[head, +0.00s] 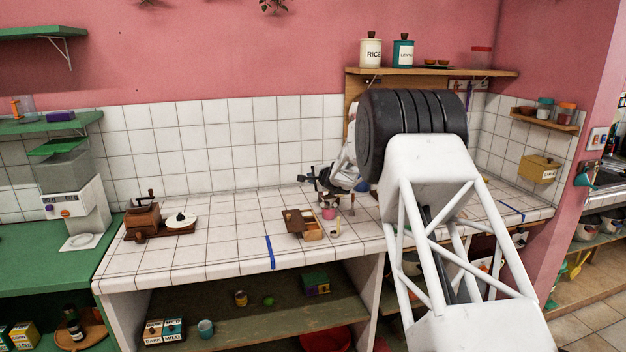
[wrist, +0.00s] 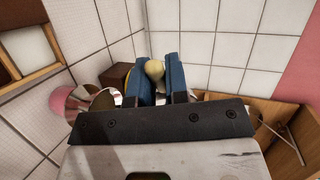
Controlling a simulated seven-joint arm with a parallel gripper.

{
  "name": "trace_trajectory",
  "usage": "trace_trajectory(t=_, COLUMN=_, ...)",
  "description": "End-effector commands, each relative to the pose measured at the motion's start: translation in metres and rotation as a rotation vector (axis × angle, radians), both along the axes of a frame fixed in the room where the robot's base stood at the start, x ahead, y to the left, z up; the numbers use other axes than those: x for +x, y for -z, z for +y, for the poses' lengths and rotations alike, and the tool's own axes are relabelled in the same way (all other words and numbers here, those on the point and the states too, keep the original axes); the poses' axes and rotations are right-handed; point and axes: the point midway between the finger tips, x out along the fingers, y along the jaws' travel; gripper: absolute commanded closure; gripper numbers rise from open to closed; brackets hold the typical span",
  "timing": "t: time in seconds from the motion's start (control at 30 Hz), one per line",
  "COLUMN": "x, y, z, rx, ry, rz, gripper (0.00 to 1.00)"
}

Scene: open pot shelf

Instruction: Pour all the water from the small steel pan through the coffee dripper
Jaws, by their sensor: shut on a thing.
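My gripper (wrist: 160,72) has its two blue fingers closed around a cream, rounded piece (wrist: 154,70), which looks like the handle end of the small steel pan. Shiny steel (wrist: 104,98) shows just left of the fingers; most of the pan is hidden behind my gripper. A pink rounded thing (wrist: 63,100), probably the coffee dripper, is left of the steel. In the head view the pink dripper (head: 328,212) stands on the tiled counter, just below and beside my gripper (head: 316,180), which is small and dark there. The water and the pan's tilt cannot be made out.
A wooden box with open compartments (head: 312,230) and a small cream cup (head: 335,230) are in front of the dripper. A coffee grinder (head: 142,222) stands at the counter's left. Tiled walls are close behind my gripper. The counter's middle left is clear.

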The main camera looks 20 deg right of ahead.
Motion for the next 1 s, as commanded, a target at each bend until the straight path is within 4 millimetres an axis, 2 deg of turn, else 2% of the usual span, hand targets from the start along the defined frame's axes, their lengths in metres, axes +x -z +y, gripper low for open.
trace_trajectory(t=0.47, x=0.005, y=-0.007, z=0.006, rx=-0.028, ry=-0.072, rz=0.041, gripper=1.0)
trace_trajectory(t=1.0, x=0.015, y=-0.019, z=0.024, rx=-0.162, ry=-0.34, rz=0.198, gripper=1.0)
